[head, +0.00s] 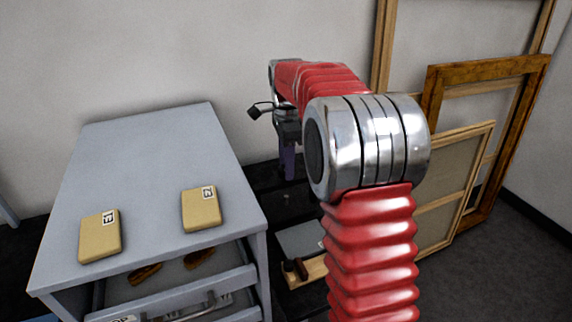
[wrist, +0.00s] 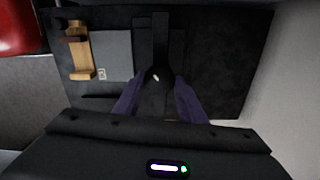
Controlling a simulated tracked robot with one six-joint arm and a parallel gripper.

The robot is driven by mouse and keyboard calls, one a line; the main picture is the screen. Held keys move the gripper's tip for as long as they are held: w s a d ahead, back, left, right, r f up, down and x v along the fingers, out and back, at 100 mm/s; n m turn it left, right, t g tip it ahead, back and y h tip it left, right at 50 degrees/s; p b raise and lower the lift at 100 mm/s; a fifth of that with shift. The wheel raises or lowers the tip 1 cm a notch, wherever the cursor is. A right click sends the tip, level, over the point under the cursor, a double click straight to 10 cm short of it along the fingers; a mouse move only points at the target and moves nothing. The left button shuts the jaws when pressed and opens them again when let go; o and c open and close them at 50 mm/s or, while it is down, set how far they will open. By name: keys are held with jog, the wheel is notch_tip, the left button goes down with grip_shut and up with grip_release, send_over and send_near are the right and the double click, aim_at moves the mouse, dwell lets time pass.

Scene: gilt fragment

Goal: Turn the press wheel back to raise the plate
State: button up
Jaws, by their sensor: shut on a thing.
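My gripper (head: 289,162) points down over the dark bench right of the grey cabinet. In the wrist view its two purple fingers (wrist: 158,86) are closed about a dark round part (wrist: 157,74) with a small pale mark, which I take to be the press wheel. The wheel's rim and its exact grip are hard to make out, black on black. A dark bar of the press (wrist: 161,28) runs away from it. The press plate cannot be told apart, so its height is unclear.
A grey flat book or board (wrist: 111,55) lies beside a wooden stand (wrist: 80,50), left of the press. The grey cabinet (head: 150,160) bears two tan blocks (head: 100,237) (head: 201,210) and has an open drawer. Wooden frames (head: 480,140) lean on the wall at right.

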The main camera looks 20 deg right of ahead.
jog(key=n, duration=1)
jog(key=shift+w, duration=0.1)
jog(key=n, duration=0.5)
jog(key=shift+n, duration=0.4)
jog(key=n, duration=0.5)
jog(key=shift+n, duration=0.3)
jog(key=n, duration=0.9)
jog(key=shift+n, duration=0.4)
jog(key=n, duration=0.4)
jog(key=shift+r+n, duration=0.1)
jog(key=shift+n, duration=0.2)
jog(key=n, duration=0.5)
